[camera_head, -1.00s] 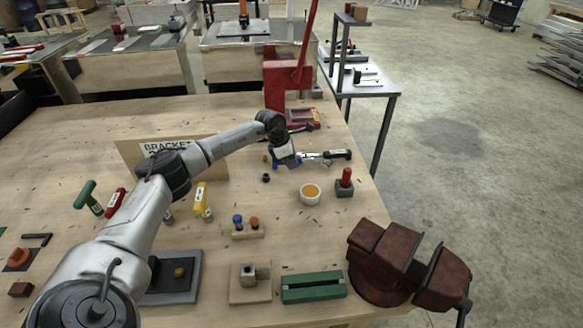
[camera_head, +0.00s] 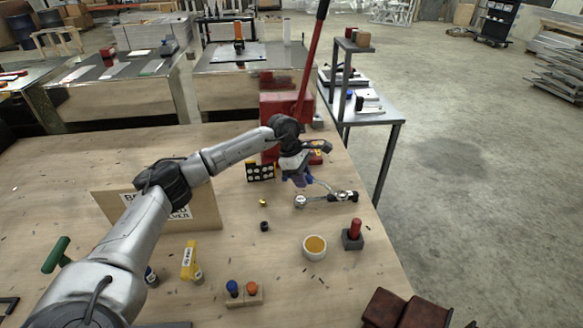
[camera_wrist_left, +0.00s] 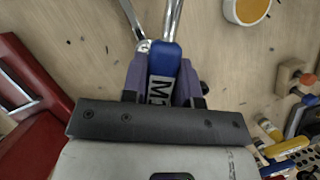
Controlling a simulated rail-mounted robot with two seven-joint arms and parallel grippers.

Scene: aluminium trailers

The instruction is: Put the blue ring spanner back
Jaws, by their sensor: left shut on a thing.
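My left gripper (camera_head: 297,180) is shut on the blue ring spanner, over the far right part of the wooden bench. In the left wrist view its purple fingers (camera_wrist_left: 162,85) close on both sides of the spanner's blue, labelled grip (camera_wrist_left: 163,60). The shiny shank (camera_wrist_left: 172,18) runs out of the top of the picture, so the far end is hidden there. In the head view the gripper hides most of the spanner. I cannot tell whether it clears the bench. My right gripper is not in view.
A ratchet with a black handle (camera_head: 340,196) lies close by the gripper. A red press (camera_head: 285,110) stands behind it. A perforated black-and-yellow block (camera_head: 260,172) is left of it. Nearer are a white cup (camera_head: 314,248) and a red-handled block (camera_head: 353,235).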

